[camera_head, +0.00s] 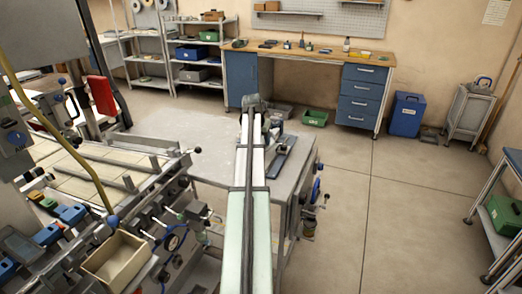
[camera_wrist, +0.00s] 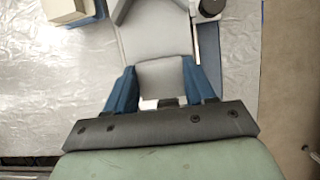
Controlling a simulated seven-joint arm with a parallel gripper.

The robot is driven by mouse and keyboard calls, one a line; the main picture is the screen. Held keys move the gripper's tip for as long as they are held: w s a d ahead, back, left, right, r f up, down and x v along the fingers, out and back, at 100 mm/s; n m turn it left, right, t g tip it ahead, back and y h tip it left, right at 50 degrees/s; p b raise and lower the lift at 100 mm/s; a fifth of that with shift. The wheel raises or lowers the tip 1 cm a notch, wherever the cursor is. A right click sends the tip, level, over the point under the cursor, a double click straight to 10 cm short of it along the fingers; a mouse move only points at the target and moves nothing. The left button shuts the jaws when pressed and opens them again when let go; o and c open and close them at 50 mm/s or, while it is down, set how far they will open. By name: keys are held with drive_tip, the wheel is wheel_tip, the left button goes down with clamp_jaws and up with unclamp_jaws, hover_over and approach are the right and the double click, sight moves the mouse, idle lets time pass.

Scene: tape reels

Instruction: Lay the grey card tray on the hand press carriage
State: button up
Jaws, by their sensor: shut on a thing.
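In the wrist view, my gripper (camera_wrist: 160,84) has its two blue fingers on either side of a small grey piece (camera_wrist: 163,76), which I take to be the grey card tray; it is shut on it. Just beyond lies a paler grey flat bed (camera_wrist: 155,38), which looks like the hand press carriage. Whether the tray touches it is unclear. In the head view, the hand press (camera_head: 287,150) stands on the metal-topped table (camera_head: 212,140), just right of my arm. My arm hides the gripper and the tray there.
A black knob (camera_wrist: 208,8) sits close to the bed's right side, and a beige block (camera_wrist: 65,10) lies at the upper left. A large machine (camera_head: 85,180) fills the left, with an open beige box (camera_head: 117,258).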

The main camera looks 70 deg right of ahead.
drive_tip(key=shift+f, duration=2.65)
drive_tip(key=shift+f, duration=0.15)
drive_tip(key=o, duration=1.2)
drive_tip(key=shift+c, duration=0.2)
drive_tip(key=v, duration=1.2)
